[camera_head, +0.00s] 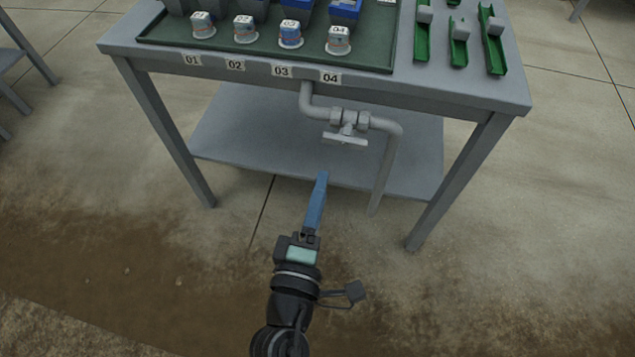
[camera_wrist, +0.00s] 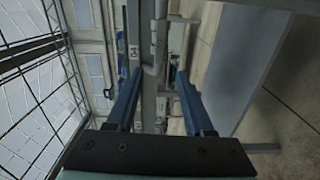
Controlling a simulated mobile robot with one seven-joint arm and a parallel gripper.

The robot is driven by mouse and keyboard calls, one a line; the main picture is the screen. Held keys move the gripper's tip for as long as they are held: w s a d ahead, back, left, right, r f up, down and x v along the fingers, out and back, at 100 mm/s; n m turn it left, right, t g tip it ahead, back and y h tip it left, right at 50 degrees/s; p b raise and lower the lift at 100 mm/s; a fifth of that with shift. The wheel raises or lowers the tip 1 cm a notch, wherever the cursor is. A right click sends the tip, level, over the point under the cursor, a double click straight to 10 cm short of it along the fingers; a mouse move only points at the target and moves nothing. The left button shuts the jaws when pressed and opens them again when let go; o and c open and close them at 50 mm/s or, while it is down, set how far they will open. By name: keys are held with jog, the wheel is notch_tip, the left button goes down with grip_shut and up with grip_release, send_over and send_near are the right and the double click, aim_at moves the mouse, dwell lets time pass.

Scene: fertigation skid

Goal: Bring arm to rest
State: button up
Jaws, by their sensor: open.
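My gripper (camera_head: 319,178) is in front of the grey bench, below its top and over the floor. In the head view its blue fingers overlap and point toward the valve and lower shelf. In the wrist view my gripper (camera_wrist: 158,85) shows two blue fingers spread apart with nothing held between them. The grey pipe with a valve (camera_head: 347,128) hangs under the front edge of the bench, beyond the fingertips. The fingers appear apart from the valve. The pipe also shows in the wrist view (camera_wrist: 158,45), between the fingers.
The grey bench (camera_head: 460,93) carries a green tray (camera_head: 170,40) with several numbered cups and bins, and green channels (camera_head: 459,45) at right. Its lower shelf (camera_head: 235,130) and front legs stand close ahead. Open concrete floor (camera_head: 530,270) lies right and left of my arm.

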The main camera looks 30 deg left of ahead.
jog(key=shift+s+d, duration=0.15)
jog(key=shift+s, duration=0.4)
jog(key=w+d+r+m+t+h, duration=0.2)
jog(key=w+d+r+m, duration=0.2)
jog(key=r, duration=0.5)
jog(key=w+d+r+m+t+h, duration=0.2)
jog(key=w+d+r+m, duration=0.25)
jog(key=r, duration=0.55)
jog(key=d+r+m+t+h, duration=0.15)
jog(key=r+m, duration=0.25)
jog(key=r, duration=0.4)
jog(key=d+r+m+t+h, duration=0.1)
jog(key=d+r+m+t, duration=0.2)
jog(key=r, duration=0.6)
jog(key=s+d+r+m+t+y+p, duration=0.1)
jog(key=s+r+m, duration=0.25)
jog(key=r, duration=0.55)
jog(key=s+d+r+m+t+y, duration=0.1)
jog(key=s+r+m, duration=0.1)
jog(key=s+r, duration=0.45)
notch_tip(320, 180, up, 36)
jog(key=w+p, duration=0.2)
jog(key=p, duration=3.3)
jog(key=shift+w+a+f, duration=0.15)
jog(key=shift+a+f, duration=0.05)
jog(key=shift+a, duration=0.1)
jog(key=shift+f+g+h, duration=0.1)
jog(key=shift+g+h, duration=0.15)
jog(key=shift+g, duration=0.1)
